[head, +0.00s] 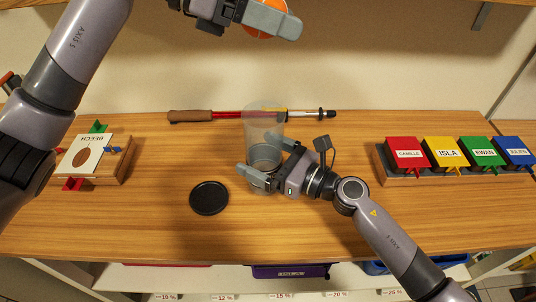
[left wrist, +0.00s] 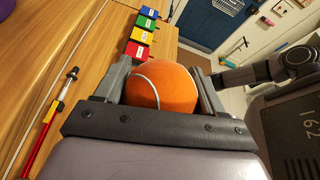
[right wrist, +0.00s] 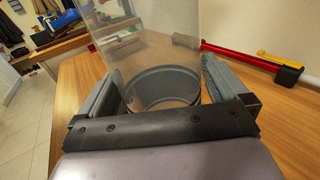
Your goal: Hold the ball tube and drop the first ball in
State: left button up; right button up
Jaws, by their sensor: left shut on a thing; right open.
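An orange ball (head: 262,22) is held between the fingers of my left gripper (head: 268,18), high at the top of the head view. The ball (left wrist: 162,86) fills the space between the fingers in the left wrist view. A clear ball tube (head: 263,125) with a grey base stands upright on the wooden worktop. My right gripper (head: 268,163) is open, with one finger on each side of the tube's lower part. In the right wrist view the tube (right wrist: 150,55) stands between the fingers; I cannot tell whether they touch it.
A black round lid (head: 209,198) lies left of the tube. A red pole with a brown grip (head: 190,116) lies behind it. A wooden block with a BEECH card (head: 88,157) is at the left. Several coloured name boxes (head: 447,153) stand at the right. The worktop (head: 170,230) is bare in front.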

jog(key=shift+c, duration=0.3)
jog(key=c, duration=0.8)
pick_arm(q)
notch_tip(320, 180, down, 13)
pick_arm(e)
jog(key=shift+c, duration=0.2)
dwell(0.5)
pick_arm(q)
jog(key=o, duration=1.1)
jog(key=shift+a, duration=0.15)
jog(key=v, duration=1.2)
